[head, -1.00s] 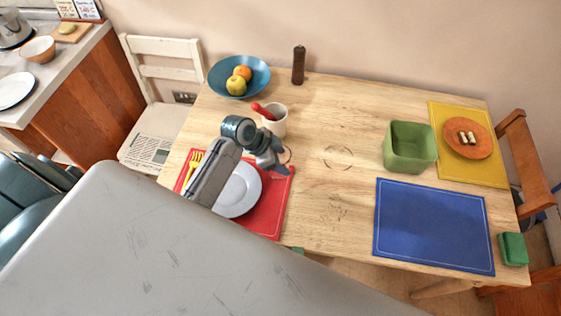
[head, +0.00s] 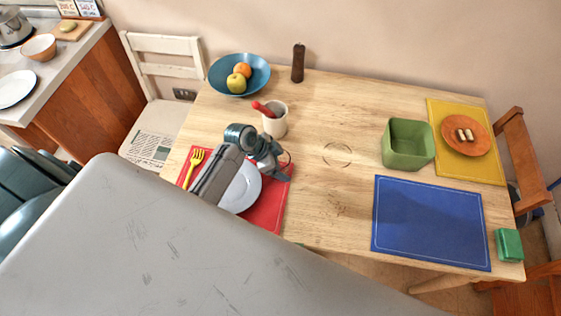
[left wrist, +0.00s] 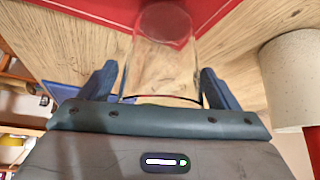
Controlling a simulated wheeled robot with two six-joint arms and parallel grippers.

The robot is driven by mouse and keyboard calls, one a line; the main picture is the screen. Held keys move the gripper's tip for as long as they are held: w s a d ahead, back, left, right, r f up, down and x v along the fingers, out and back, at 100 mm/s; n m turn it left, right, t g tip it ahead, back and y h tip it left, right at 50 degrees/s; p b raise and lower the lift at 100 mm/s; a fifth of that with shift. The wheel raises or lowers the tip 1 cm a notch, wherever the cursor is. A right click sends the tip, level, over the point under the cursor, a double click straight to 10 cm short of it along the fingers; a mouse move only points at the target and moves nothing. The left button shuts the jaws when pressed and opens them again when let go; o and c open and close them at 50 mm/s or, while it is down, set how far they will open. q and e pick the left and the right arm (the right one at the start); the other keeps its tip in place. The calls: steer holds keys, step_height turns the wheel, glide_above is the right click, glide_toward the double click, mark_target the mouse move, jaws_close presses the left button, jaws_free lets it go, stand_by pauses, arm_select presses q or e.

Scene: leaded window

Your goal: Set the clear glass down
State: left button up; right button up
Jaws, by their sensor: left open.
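The clear glass (left wrist: 160,52) shows in the left wrist view, between the two fingers of my left gripper (left wrist: 158,88). The fingers are open, one on each side of it, with a narrow gap visible at the sides. The red placemat (left wrist: 90,8) and bare wood show behind and through the glass. In the head view my left gripper (head: 276,168) is low over the right edge of the red placemat (head: 264,215). There the glass is only a faint curved outline beside the fingers. My right gripper is not in view.
A white mug (head: 273,127) with a red-handled item stands just behind my gripper; it also shows in the wrist view (left wrist: 295,75). A white plate (head: 243,190) and yellow fork (head: 193,165) lie on the red placemat. The table's middle is clear, left of the green bin (head: 408,158).

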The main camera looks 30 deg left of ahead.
arm_select(q)
steer(key=b+v, duration=0.2)
steer(key=v, duration=1)
steer(key=shift+r, duration=0.1)
